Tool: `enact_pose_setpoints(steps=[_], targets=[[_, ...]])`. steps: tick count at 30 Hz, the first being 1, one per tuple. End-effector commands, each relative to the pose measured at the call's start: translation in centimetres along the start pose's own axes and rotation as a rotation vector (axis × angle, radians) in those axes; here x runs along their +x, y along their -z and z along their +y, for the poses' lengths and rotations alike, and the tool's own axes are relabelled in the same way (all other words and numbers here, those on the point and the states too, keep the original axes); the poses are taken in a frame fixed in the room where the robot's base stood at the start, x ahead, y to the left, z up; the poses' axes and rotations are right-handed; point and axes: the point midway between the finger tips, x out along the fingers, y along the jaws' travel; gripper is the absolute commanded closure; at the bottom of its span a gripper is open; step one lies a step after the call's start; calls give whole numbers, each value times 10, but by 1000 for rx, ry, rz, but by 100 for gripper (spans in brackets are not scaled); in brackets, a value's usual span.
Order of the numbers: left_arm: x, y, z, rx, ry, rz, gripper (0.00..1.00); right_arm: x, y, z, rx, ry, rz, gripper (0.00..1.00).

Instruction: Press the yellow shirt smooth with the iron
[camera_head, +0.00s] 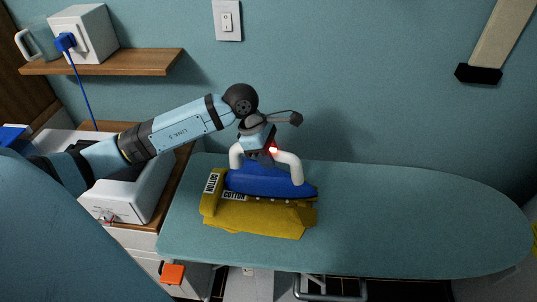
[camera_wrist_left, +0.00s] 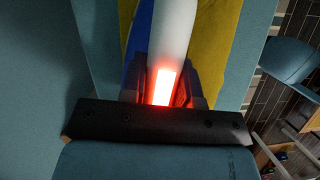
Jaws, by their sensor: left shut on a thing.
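The yellow shirt (camera_head: 265,220) lies folded on the ironing board (camera_head: 400,215), towards its left end. Dark "COTTON" lettering on a white label shows on the shirt. The iron has a blue body (camera_head: 260,181) and a white handle (camera_head: 291,165), and it sits over the back part of the shirt. Whether its soleplate touches the cloth I cannot tell. My left gripper (camera_head: 262,152) is shut on the iron's handle from above. In the left wrist view the white handle (camera_wrist_left: 174,35) runs between the fingers, with a red glow there and yellow cloth (camera_wrist_left: 212,45) beside it. My right gripper is not in view.
A white box-like appliance (camera_head: 145,190) stands on the wooden-topped cabinet left of the board. A wall shelf (camera_head: 110,62) holds a white box (camera_head: 84,33) with a blue plug and cord. The right part of the board is clear.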

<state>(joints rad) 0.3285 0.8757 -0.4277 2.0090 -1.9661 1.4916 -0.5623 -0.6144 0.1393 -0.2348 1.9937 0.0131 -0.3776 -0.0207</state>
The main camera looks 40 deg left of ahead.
Motion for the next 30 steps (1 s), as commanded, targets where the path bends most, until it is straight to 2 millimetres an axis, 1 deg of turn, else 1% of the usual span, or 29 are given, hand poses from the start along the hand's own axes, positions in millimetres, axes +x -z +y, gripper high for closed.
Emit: enact_pose_setpoints(steps=[1, 11, 14, 30], targets=[[3, 1, -2, 0, 8, 2, 100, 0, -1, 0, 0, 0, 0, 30], [1, 0, -2, 1, 8, 2, 100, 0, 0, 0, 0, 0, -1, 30], [-5, -2, -2, 1, 6, 2, 100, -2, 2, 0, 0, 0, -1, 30], [-48, -20, 1, 2, -4, -2, 100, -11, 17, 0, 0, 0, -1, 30]])
